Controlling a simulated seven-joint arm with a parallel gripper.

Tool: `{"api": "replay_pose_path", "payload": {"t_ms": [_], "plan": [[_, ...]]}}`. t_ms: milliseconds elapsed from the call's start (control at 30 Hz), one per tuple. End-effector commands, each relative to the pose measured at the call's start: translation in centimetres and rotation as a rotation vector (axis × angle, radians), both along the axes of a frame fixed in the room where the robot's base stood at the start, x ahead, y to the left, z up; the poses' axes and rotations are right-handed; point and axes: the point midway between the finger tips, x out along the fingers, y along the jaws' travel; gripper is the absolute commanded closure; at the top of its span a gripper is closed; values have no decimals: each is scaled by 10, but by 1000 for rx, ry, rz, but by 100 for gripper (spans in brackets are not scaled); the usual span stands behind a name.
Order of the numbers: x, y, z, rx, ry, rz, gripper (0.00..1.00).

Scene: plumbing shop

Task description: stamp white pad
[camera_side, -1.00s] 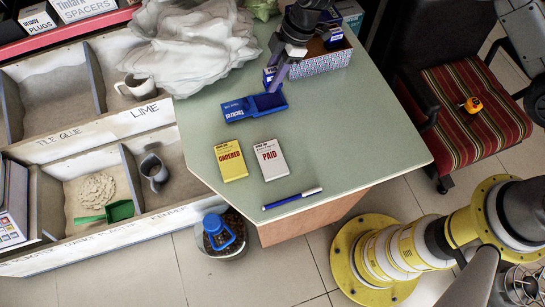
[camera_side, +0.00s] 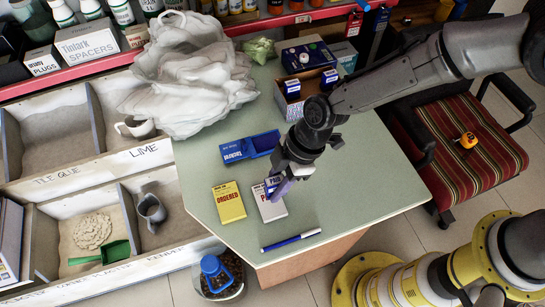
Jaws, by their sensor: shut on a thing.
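The white pad (camera_side: 268,209), with red lettering on it, lies flat on the green table; its upper right part is hidden. My gripper (camera_side: 281,186) is over the pad's upper right, pointing down, shut on a small blue-and-white stamp (camera_side: 271,184). The stamp is at the pad's upper end; I cannot tell whether it touches the pad. The open blue ink pad (camera_side: 234,150) lies behind, up and to the left of my gripper.
The yellow pad (camera_side: 228,203) lies close to the left of the white pad. A blue pen (camera_side: 291,240) lies near the front edge. A patterned box (camera_side: 291,107) with two stamps (camera_side: 292,88) stands at the back. A white crumpled bag (camera_side: 190,80) covers the table's back left.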

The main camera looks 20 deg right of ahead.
Motion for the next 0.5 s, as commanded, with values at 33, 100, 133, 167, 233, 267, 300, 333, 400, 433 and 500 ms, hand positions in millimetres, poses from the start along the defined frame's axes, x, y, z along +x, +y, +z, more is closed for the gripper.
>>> {"api": "replay_pose_path", "payload": {"t_ms": [33,100,133,167,233,267,300,333,400,433,500], "plan": [[-6,3,4,4,-3,14,100],[-10,7,8,10,-10,25,100],[-11,8,8,11,-12,29,100],[-11,9,8,12,-12,31,100],[-12,10,5,12,-12,33,100],[-12,10,3,12,-11,33,100],[-12,10,0,11,-11,33,100],[-12,10,-2,11,-10,33,100],[-12,9,-10,10,-9,32,100],[-12,9,-13,10,-10,32,100],[-12,9,-20,10,-10,32,100]]}}
